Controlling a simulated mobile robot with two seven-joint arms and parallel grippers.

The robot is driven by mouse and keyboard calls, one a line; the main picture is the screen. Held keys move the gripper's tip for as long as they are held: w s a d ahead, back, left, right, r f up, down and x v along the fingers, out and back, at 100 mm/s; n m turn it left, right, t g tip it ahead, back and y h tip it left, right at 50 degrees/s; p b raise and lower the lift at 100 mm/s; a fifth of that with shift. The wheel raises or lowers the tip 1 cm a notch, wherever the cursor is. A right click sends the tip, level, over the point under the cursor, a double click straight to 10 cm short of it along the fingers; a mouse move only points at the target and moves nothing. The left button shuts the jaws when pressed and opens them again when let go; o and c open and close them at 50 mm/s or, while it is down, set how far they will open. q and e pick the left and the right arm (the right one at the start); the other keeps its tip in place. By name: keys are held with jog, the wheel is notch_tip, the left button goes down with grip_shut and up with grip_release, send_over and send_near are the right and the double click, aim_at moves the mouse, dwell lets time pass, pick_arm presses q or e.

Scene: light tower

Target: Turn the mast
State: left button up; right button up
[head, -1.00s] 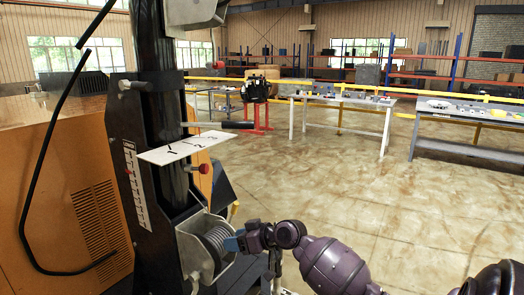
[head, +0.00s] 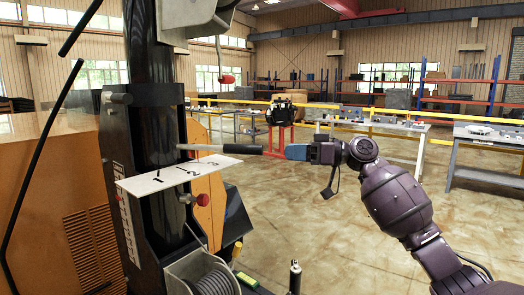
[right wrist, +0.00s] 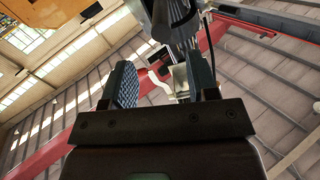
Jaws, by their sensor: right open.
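The mast (head: 150,70) is a black upright column at the left in the head view. A bar handle (head: 240,149) with a dark grip sticks out from it to the right, above a white plate (head: 165,181) marked 1, 2, 3. A red knob (head: 203,199) sits below the plate. My right gripper (head: 287,152) has blue fingers pointing left, just right of the handle's free end, apart from it in the picture. In the right wrist view the gripper (right wrist: 161,72) is open, its fingers spread. Nothing is clearly held between them. My left gripper is out of view.
A winch drum (head: 212,283) in a grey bracket stands below the plate. An orange cabinet (head: 50,200) fills the left. Work tables (head: 400,127) and yellow rails stand farther back. The floor at right is clear.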

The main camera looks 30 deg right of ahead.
aim_at(252, 149)
jog(key=x, duration=1)
jog(key=shift+w+a+r+p, duration=0.1)
jog(key=shift+w+a+p, duration=0.1)
jog(key=shift+a+p, duration=0.15)
jog(key=shift+c, duration=0.3)
grip_shut()
